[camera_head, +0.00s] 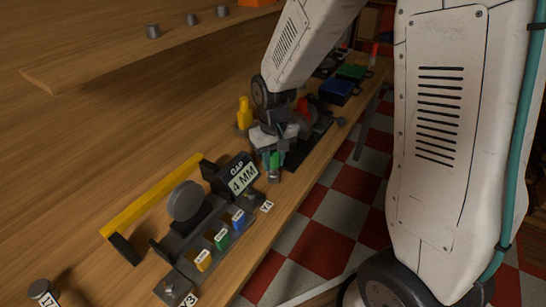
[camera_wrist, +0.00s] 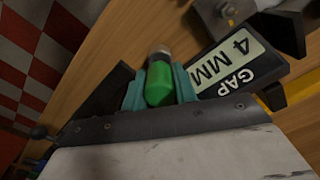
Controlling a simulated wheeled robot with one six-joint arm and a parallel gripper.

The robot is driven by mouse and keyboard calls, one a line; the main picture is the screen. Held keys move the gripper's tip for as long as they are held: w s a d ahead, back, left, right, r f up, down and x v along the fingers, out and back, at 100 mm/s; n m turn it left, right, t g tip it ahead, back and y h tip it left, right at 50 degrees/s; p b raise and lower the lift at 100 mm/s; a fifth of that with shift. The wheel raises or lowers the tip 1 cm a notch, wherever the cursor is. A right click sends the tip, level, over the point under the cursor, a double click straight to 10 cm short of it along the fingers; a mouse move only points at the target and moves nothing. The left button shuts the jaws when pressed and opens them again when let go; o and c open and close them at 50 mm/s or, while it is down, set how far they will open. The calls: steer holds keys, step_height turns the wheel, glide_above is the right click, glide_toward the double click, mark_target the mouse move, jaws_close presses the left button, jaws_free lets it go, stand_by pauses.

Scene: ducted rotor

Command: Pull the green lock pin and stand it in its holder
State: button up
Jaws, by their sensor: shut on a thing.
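The green lock pin (camera_wrist: 159,82) is between the two teal fingers of my gripper (camera_wrist: 160,88) in the wrist view. My gripper is shut on it. The pin's grey metal end points away from the gripper's palm. In the head view my gripper (camera_head: 268,160) is low over the bench, beside the "GAP 4 MM" sign, and the green pin (camera_head: 275,160) shows under it with a grey tip below. I cannot tell whether that tip touches anything. I cannot make out the pin's holder for certain.
The "GAP 4 MM" sign (camera_wrist: 236,62) stands close to my fingers. A fixture with a grey disc (camera_head: 185,200) and yellow, green and blue tags is at the front left, by a yellow bar (camera_head: 152,196). A yellow object (camera_head: 244,113) stands behind my gripper. The checkered floor lies to the right.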

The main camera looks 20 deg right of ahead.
steer(key=shift+f, duration=1.2)
steer(key=shift+r, duration=0.15)
steer(key=shift+r, duration=1.3)
steer(key=shift+f, duration=0.3)
steer(key=shift+f, duration=1.15)
steer(key=o, duration=1)
steer(key=shift+o, duration=0.2)
